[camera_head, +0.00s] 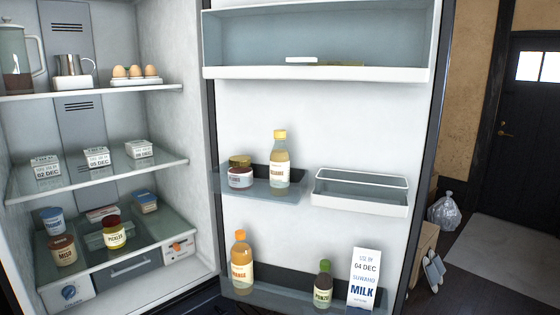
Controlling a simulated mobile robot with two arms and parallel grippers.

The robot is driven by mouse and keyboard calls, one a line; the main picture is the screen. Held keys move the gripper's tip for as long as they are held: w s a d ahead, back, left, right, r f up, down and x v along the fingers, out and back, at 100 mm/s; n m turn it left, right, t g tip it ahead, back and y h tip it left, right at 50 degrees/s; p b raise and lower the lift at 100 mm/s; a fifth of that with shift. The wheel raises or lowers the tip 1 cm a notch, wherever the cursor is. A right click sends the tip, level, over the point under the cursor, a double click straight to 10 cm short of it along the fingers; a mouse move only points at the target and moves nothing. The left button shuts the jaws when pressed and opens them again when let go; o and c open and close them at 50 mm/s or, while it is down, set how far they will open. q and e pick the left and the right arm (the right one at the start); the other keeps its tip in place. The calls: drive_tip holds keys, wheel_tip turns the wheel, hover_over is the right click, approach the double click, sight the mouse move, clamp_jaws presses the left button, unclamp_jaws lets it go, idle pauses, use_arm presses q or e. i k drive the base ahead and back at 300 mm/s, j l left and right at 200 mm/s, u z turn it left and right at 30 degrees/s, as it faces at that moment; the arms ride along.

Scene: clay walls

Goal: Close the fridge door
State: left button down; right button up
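The fridge door (300,115) stands wide open, with its white inner side facing me. It joins the fridge body along the left and its dark free edge (428,160) is on the right. The door has a long upper bin (320,73), two middle bins and a bottom bin holding bottles and a milk carton (364,280). The fridge interior (170,30) is open to view at left, with food on its shelves. Neither of my grippers shows in this view. The door's lower end is cut off by the picture edge.
Right of the door are a cardboard box (424,250), a tied plastic bag (444,212) and slippers (434,272) on the wooden floor. A pale rug (505,257) lies before a dark room door (520,135). Some floor right of the fridge door is clear.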

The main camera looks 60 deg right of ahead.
sight(378, 119)
drive_tip(key=k+l, duration=0.15)
drive_tip(key=l, duration=0.25)
drive_tip(key=k+l+u, duration=0.15)
drive_tip(key=l, duration=0.3)
drive_tip(key=k+l, duration=0.25)
drive_tip(key=l, duration=0.15)
drive_tip(key=k+l+u, duration=0.15)
drive_tip(key=l, duration=0.25)
drive_tip(key=k+l, duration=0.25)
drive_tip(key=l+u, duration=0.1)
drive_tip(key=l, duration=0.3)
drive_tip(key=k+l+u, duration=0.1)
drive_tip(key=l, duration=0.25)
drive_tip(key=k+l+u, duration=0.1)
drive_tip(key=l, duration=0.3)
drive_tip(key=k+l, duration=0.15)
drive_tip(key=l, duration=0.2)
drive_tip(key=k+l+u, duration=0.15)
drive_tip(key=l, duration=0.2)
drive_tip(key=i+l, duration=0.1)
drive_tip(key=l, duration=0.35)
drive_tip(key=i+l+u, duration=0.15)
drive_tip(key=l, duration=0.3)
drive_tip(key=i+l, duration=0.1)
drive_tip(key=l, duration=0.35)
drive_tip(key=u, duration=0.05)
